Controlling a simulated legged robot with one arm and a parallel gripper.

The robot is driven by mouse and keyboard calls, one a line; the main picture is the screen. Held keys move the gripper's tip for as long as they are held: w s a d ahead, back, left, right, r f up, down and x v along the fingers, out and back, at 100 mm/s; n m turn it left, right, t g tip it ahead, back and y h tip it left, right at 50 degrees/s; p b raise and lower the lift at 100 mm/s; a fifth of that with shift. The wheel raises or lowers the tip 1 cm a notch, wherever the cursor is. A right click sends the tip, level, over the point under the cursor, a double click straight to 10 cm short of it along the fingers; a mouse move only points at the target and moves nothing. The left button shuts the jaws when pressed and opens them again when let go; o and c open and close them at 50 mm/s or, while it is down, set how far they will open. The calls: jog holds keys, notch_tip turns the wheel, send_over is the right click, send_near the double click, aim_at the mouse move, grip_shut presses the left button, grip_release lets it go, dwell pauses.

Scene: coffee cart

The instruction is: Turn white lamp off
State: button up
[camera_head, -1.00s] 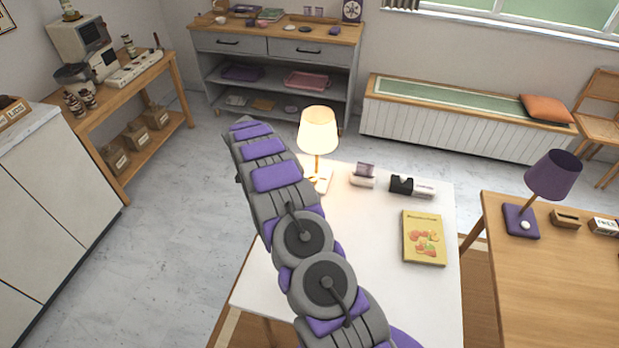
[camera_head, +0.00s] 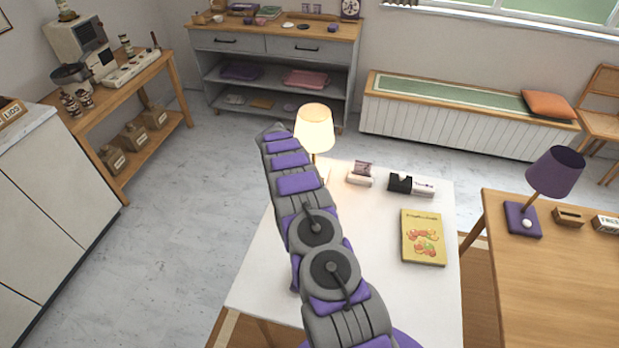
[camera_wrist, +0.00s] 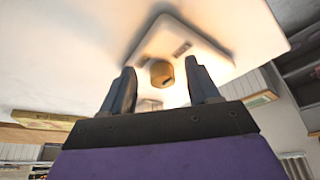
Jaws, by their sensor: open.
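The white lamp (camera_head: 314,130) stands at the far left of the white table, and its shade glows warm and bright. My arm covers part of its base. In the wrist view my gripper (camera_wrist: 161,76) is open, with its two dark fingers apart. A pale, brightly lit square piece (camera_wrist: 205,50), which looks like the lamp's base, lies just beyond the fingers. A small brass-coloured round part (camera_wrist: 162,74) shows between the fingertips; I cannot tell whether it is the stem or a knob, or whether anything touches it. My gripper is hidden in the head view.
On the white table (camera_head: 380,290) lie a yellow book (camera_head: 423,237), a black-and-white item (camera_head: 411,185) and a small purple-and-white item (camera_head: 361,174). A purple lamp (camera_head: 554,172) stands on the wooden table (camera_head: 550,290) at the right. Grey shelves stand behind.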

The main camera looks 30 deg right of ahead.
jog(key=shift+d, duration=1.25)
jog(key=shift+d+b, duration=0.1)
jog(key=shift+b, duration=0.2)
jog(key=shift+a+f, duration=0.2)
jog(key=shift+f, duration=0.15)
jog(key=shift+d, duration=0.1)
jog(key=shift+s+d, duration=0.1)
jog(key=shift+d, duration=0.05)
jog(key=shift+d+f, duration=0.1)
jog(key=shift+d, duration=0.1)
jog(key=shift+c, duration=1.4)
jog(key=shift+a, duration=0.2)
jog(key=c, duration=0.7)
